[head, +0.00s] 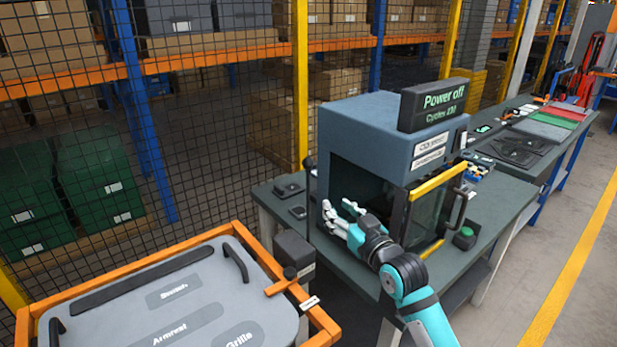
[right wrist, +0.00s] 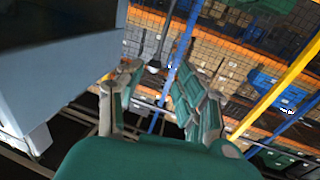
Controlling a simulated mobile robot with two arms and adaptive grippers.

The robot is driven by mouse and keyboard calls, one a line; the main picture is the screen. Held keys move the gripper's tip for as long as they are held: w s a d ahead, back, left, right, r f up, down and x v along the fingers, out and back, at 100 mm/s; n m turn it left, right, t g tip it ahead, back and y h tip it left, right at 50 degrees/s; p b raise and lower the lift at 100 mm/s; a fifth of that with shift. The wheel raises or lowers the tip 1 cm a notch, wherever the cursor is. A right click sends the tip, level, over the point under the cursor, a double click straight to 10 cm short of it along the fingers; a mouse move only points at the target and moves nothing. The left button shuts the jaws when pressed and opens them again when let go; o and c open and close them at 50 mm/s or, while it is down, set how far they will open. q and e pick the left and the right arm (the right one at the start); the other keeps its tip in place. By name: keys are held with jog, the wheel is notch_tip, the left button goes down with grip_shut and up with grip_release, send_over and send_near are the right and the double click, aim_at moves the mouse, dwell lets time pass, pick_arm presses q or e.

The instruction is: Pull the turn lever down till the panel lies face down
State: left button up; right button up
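The grey panel (head: 205,290) lies face up in an orange frame (head: 318,318) at the lower left, with printed labels and dark handles showing. A thin dark upright rod with a round knob, which looks like the turn lever (head: 309,164), rises by the grey box (head: 293,252) at the frame's right side. My right gripper (head: 337,212) is open and empty, just right of the rod and below its knob, in front of the machine's opening. My left gripper is out of view.
The blue-grey machine (head: 365,135) with a "Power off" sign (head: 433,104) stands on the dark bench (head: 475,235), close beside my right arm. Its yellow-edged door (head: 437,182) is near my wrist. A mesh fence (head: 215,150) closes off the back. Floor is free at right.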

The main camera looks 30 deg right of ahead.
aim_at(309, 181)
jog(key=w+p, duration=0.1)
jog(key=w, duration=0.4)
jog(key=w+d+p, duration=0.1)
jog(key=w, duration=0.3)
jog(key=w+p, duration=0.1)
jog(key=w, duration=0.4)
jog(key=shift+w+d+p, duration=0.3)
jog(key=shift+w+p, duration=0.05)
jog(key=shift+w, duration=0.4)
grip_shut()
jog(key=shift+f, duration=0.1)
